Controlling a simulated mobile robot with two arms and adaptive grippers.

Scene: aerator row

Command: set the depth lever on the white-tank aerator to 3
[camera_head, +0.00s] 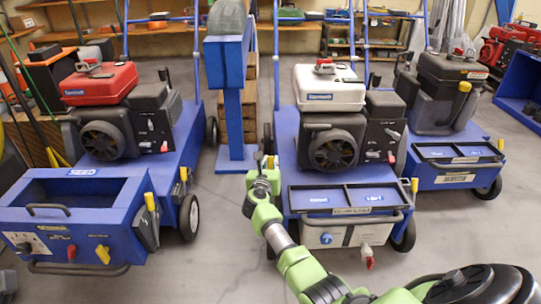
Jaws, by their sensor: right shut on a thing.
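The white-tank aerator (330,88) stands right of centre, with a blue body, a dark engine and a grey front panel (345,234). My green right arm comes in from the bottom right. My right gripper (265,166) is at the left side of this aerator, shut on what looks like a small yellow-tipped lever (270,161). The fingers mostly hide the lever, and no scale numbers can be read there. Another yellow handle (414,186) stands on the aerator's right side. My left gripper is not in view.
A red-tank aerator (99,84) with a blue seed box (70,196) stands left. A dark-tank aerator (452,68) stands close on the right. A blue post stand (232,115) is behind my gripper.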

